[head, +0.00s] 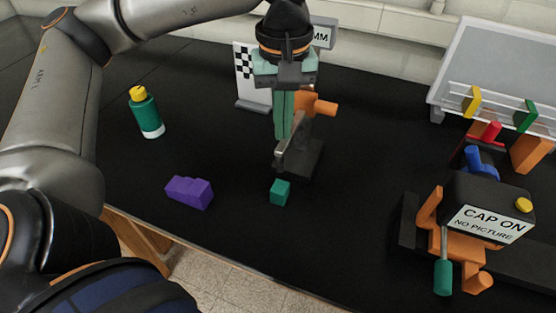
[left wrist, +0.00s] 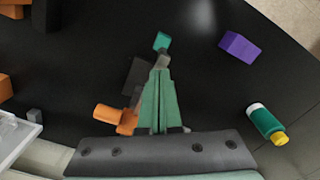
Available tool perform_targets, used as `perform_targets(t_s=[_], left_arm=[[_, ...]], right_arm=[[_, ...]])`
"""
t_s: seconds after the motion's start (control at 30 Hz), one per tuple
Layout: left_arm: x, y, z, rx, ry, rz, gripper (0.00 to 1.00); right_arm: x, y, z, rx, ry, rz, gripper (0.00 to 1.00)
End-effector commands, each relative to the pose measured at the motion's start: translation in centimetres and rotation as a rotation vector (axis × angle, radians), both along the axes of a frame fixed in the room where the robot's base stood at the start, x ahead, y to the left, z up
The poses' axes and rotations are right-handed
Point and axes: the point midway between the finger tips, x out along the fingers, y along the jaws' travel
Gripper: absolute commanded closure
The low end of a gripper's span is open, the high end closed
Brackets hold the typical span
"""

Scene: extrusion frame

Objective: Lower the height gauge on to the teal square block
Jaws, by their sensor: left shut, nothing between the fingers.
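The teal square block (head: 280,192) lies on the black table, just in front of the height gauge's dark base (head: 304,164). It also shows in the left wrist view (left wrist: 162,41). The height gauge has an orange knob (head: 322,107), a grey measuring arm (head: 288,153) and an "MM" sign (head: 323,36). The grey arm appears raised above and behind the block. My left gripper (head: 281,136) points down with its green fingers shut and empty, in front of the gauge column, most of which it hides. Contact with the gauge cannot be told. My right gripper is not in view.
A purple block (head: 189,191) and a green bottle with yellow cap (head: 146,112) stand left. A checkered board (head: 250,75) is behind. The table's front edge runs below the blocks.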

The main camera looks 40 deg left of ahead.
Motion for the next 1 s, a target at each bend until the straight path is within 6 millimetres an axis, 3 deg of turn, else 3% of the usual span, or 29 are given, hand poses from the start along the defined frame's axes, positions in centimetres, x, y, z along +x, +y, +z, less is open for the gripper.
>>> perform_targets(t_s=[1.0], left_arm=[[0.0, 0.0, -3.3, 0.001, 0.001, 0.000, 1.00]], right_arm=[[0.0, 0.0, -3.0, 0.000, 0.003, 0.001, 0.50]])
